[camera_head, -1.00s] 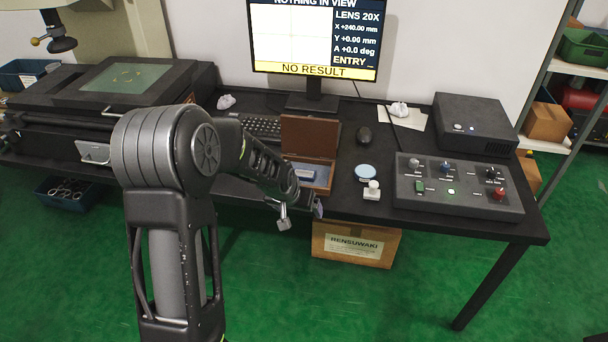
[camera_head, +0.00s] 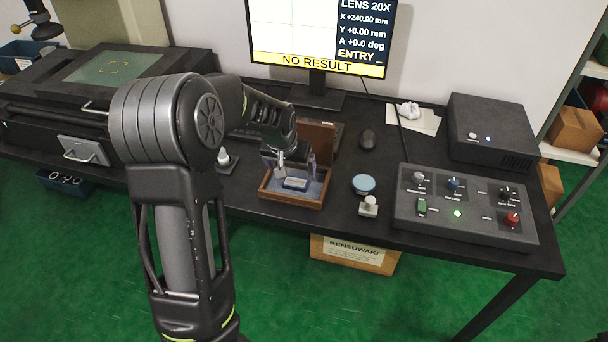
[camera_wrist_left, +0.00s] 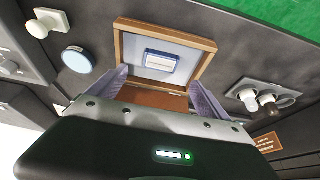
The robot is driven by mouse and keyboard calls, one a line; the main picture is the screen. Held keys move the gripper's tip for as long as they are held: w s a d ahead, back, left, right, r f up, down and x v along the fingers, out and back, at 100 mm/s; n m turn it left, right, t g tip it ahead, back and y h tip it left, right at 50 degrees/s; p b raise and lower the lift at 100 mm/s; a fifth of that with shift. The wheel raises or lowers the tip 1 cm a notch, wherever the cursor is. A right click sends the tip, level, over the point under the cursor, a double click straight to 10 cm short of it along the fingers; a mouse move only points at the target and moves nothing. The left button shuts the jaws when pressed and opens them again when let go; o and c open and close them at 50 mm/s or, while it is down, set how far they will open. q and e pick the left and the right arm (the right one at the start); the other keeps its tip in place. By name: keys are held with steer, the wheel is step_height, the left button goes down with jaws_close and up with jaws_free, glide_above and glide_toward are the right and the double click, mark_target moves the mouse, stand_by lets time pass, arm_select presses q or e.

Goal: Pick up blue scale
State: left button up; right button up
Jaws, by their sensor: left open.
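The blue scale (camera_head: 296,184) is a small blue and white block lying in the lined tray of an open wooden case (camera_head: 291,203). In the left wrist view the scale (camera_wrist_left: 161,60) lies ahead of the fingers, inside the case (camera_wrist_left: 205,43). My left gripper (camera_head: 297,170) is over the case, its fingers apart on either side of the scale in the head view. The gripper (camera_wrist_left: 158,88) is open with nothing between its fingers. I cannot tell its exact height above the scale.
A round light-blue disc (camera_head: 363,184) and a small white-knobbed block (camera_head: 369,206) stand right of the case. A control box (camera_head: 465,205) is further right. A white-topped item (camera_head: 224,160) stands left of the case. The raised lid (camera_head: 318,137) is behind the gripper.

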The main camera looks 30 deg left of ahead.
mark_target(295, 182)
arm_select(q)
steer(key=shift+x, duration=1.2)
steer(key=shift+s, duration=0.15)
steer(key=shift+x, duration=2.7)
steer(key=shift+s, duration=0.15)
steer(key=c, duration=1.5)
